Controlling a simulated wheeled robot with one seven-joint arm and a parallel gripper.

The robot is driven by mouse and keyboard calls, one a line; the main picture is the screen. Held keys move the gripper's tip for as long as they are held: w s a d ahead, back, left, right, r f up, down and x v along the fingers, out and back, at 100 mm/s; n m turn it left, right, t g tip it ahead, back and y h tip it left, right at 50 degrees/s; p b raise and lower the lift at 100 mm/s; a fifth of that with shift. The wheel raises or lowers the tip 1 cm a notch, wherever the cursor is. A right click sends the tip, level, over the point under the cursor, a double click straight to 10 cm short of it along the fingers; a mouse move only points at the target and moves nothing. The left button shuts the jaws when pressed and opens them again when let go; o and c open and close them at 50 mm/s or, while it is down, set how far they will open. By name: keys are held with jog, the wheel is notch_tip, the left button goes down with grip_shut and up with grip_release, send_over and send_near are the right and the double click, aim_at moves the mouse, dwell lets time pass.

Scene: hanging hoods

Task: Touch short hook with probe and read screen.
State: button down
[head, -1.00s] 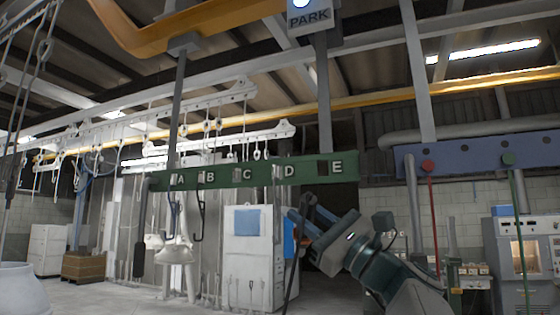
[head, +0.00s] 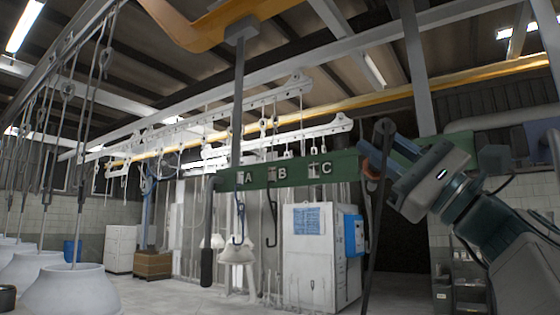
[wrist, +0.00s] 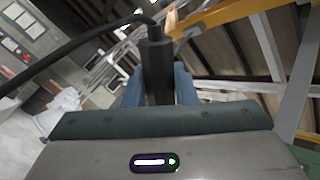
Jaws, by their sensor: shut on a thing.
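My gripper (head: 374,165) is at the right end of the visible green lettered bar (head: 345,167), covering the bar's part right of C. In the wrist view its blue fingers are shut on a black probe body (wrist: 157,72), with a black cable (wrist: 75,47) running off to the left. The cable also hangs below the gripper in the head view (head: 371,250). The probe's tip is hidden. No readable screen shows.
A dark handle (head: 207,240) hangs at the bar's left end. Pale bell-shaped hoods (head: 72,290) hang at lower left. A white cabinet (head: 312,265) stands behind the bar. An orange beam (head: 215,22) crosses above. Open floor lies at lower middle.

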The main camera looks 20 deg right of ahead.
aim_at(376, 180)
jog(key=shift+w+d+f, duration=0.45)
jog(key=shift+w+d, duration=0.1)
jog(key=shift+w, duration=0.45)
jog(key=shift+w+d+f, duration=0.5)
jog(key=shift+w, duration=0.5)
jog(key=shift+w+d+f, duration=0.45)
jog(key=shift+w+d, duration=0.1)
jog(key=shift+w, duration=0.45)
jog(key=shift+w+d+f, duration=0.45)
jog(key=shift+w+d, duration=0.05)
jog(key=shift+w, duration=0.3)
jog(key=shift+s+a, duration=0.1)
jog(key=shift+s+a+r, duration=0.65)
jog(key=shift+s, duration=0.5)
jog(key=shift+s+a+r, duration=0.6)
jog(key=shift+s+a, duration=0.05)
jog(key=shift+s, duration=0.55)
jog(key=shift+s+a+r, duration=0.65)
jog(key=shift+s, duration=0.5)
